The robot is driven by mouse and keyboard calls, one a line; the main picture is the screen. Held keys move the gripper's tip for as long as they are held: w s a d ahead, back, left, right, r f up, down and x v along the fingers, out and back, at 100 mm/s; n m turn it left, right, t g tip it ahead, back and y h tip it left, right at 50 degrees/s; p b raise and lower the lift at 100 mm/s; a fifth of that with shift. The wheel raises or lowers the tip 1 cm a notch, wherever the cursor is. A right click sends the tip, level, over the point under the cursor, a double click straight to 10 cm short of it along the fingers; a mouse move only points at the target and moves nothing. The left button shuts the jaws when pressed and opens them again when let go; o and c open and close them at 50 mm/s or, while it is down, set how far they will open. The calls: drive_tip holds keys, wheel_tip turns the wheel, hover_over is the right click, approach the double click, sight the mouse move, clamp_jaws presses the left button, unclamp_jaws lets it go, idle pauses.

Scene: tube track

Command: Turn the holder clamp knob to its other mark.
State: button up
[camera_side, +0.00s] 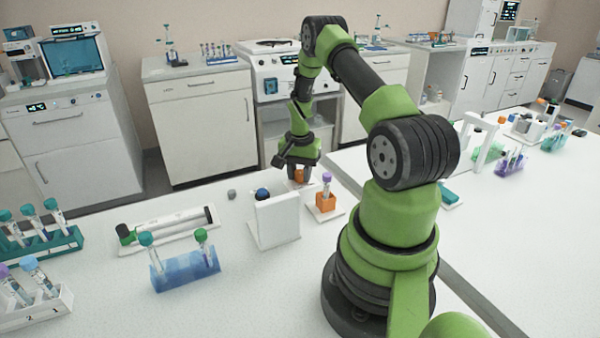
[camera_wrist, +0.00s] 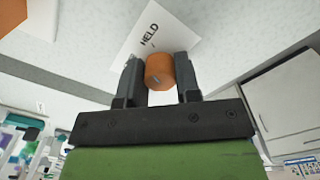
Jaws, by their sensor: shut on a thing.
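The clamp knob is an orange cylinder; in the wrist view the knob (camera_wrist: 160,70) sits between my two dark fingers, with a short pale mark on its face. My gripper (camera_wrist: 160,80) is shut on it. In the side view my gripper (camera_side: 300,176) points down at the table, and a bit of the orange knob (camera_side: 299,176) shows between the fingers. A white label plate (camera_wrist: 140,35) reading "HELD" lies beside the knob. An orange holder (camera_side: 325,202) with a purple-capped tube (camera_side: 327,182) stands just right of my gripper. Any other mark is hidden.
A white upright panel (camera_side: 277,220) stands left of the holder, with a dark blue round thing (camera_side: 262,193) behind it. A blue rack (camera_side: 186,269) with capped tubes and a white tray (camera_side: 168,232) lie further left. A small grey piece (camera_side: 232,194) lies on the table.

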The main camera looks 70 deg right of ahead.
sight(300, 172)
drive_tip(key=shift+m, duration=1.2)
drive_tip(key=o, duration=0.9)
wheel_tip(300, 172, up, 10)
